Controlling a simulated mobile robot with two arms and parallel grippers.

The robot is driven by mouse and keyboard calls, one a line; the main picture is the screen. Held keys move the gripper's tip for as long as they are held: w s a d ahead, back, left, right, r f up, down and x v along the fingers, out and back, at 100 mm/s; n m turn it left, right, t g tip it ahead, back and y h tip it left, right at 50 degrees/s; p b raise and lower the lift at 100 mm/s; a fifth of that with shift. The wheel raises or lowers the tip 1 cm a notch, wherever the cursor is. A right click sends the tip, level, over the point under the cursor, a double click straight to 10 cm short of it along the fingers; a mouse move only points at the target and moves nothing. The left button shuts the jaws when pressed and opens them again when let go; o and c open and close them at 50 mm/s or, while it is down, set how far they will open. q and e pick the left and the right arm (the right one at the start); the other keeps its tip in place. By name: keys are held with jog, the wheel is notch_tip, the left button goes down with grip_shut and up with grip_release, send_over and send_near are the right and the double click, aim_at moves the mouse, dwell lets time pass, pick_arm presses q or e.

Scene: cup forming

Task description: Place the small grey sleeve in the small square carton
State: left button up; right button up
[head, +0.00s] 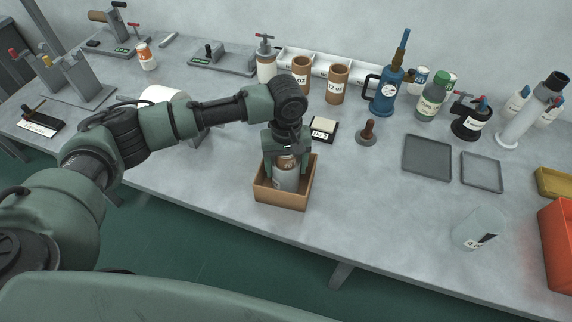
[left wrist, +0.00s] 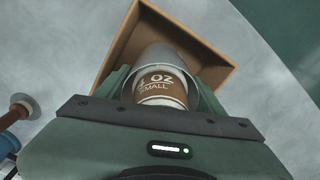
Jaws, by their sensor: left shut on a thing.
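The small grey sleeve (head: 286,180) is upright inside the square brown carton (head: 283,198), which stands open-topped at the table's front edge. My left gripper (head: 286,163) points down over the carton and is shut on the sleeve near its top. The carton's front wall hides the sleeve's lower end, so I cannot tell whether it touches the bottom. In the left wrist view the sleeve (left wrist: 160,58) has a brown band reading "4 OZ SMALL" between the fingers, with the carton's wall (left wrist: 195,38) beyond it. My right gripper is not in view.
A small card block (head: 323,129) and a brown-handled stamp (head: 367,131) stand behind the carton. Two dark trays, one of them large (head: 427,157), lie to the right. The table between is clear.

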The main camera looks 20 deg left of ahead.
pick_arm(q)
jog(key=o, duration=1.3)
jog(key=shift+f, duration=0.1)
notch_tip(320, 180, up, 12)
jog(key=shift+r+b, duration=0.2)
jog(key=shift+b, duration=1)
jog(key=shift+f, duration=0.1)
